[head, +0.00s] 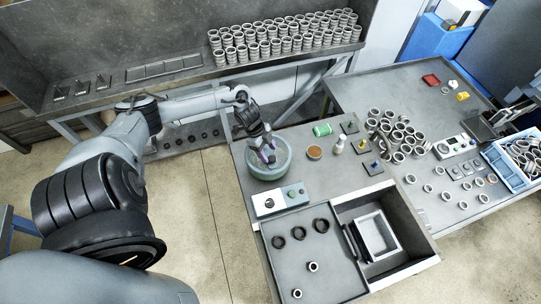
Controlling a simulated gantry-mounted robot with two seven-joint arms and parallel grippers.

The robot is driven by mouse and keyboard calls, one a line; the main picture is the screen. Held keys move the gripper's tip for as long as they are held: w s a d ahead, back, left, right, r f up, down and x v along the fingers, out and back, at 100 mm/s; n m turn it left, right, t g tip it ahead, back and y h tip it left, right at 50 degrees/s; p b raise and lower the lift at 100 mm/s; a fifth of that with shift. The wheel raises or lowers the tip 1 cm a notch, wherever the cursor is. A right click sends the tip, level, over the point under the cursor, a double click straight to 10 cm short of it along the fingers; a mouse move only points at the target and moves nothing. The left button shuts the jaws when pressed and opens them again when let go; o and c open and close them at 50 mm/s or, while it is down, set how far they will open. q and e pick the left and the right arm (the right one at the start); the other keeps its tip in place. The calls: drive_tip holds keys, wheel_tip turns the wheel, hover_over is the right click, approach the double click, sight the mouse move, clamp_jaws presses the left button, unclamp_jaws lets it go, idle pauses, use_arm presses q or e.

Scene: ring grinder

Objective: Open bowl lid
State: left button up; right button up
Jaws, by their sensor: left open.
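A round grey-green bowl (283,173) stands at the back left corner of the near workbench. Its top looks covered by a flat grey-green lid (257,167), though the gripper hides part of it. My left gripper (267,154) points down over the middle of the bowl, with its fingers apart at the centre of the lid. I cannot tell whether the fingers touch the lid or anything on it. My right gripper is not in view.
A white control box (270,201) sits just in front of the bowl. A green item (322,130), a brown round dish (314,152) and a small white bottle (339,146) stand to its right. Many metal rings (397,135) lie farther right. An open drawer (398,266) is at the front.

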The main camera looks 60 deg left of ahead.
sight(272, 159)
use_arm(q)
drive_tip(key=shift+x, duration=1.75)
clamp_jaws()
